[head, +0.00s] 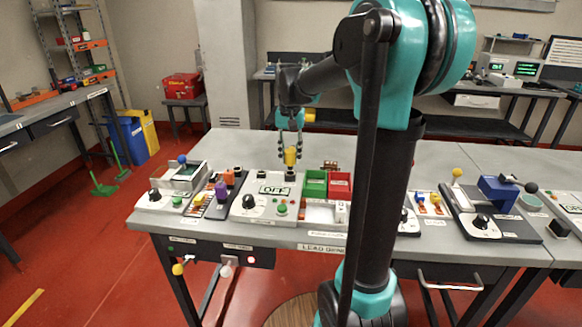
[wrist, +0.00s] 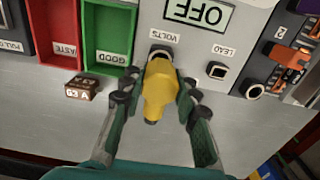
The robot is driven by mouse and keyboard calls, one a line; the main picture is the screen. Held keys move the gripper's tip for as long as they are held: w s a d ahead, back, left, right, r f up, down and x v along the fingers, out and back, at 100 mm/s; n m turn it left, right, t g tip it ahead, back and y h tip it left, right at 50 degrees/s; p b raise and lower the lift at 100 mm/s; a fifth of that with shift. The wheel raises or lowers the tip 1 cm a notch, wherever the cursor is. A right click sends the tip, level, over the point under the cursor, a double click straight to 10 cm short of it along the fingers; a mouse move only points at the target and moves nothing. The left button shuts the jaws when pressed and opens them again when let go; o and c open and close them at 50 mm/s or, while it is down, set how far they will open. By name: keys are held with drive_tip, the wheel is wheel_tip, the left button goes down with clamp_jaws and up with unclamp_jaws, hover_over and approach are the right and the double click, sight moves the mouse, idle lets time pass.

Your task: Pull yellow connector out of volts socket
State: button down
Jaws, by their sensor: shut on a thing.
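The yellow connector (head: 290,156) is upright between the fingers of my gripper (head: 291,147), which is shut on it. In the wrist view the connector (wrist: 160,88) is between both fingers of the gripper (wrist: 158,92), its far end beside the volts socket (wrist: 160,50). In the head view the dark socket (head: 292,176) shows just below the connector, on the back edge of the grey meter box (head: 263,204). The connector looks slightly above the socket, but whether its tip is fully clear cannot be told. The meter's display (head: 274,190) reads OFF.
The lead socket (wrist: 217,70) is empty. A green bin (head: 315,183) and a red bin (head: 339,186) stand right of the meter. A small brown block (wrist: 82,88) lies behind them. Purple and orange parts (head: 222,190) are to the left. The table behind is mostly clear.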

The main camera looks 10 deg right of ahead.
drive_tip(key=shift+r, duration=2.5)
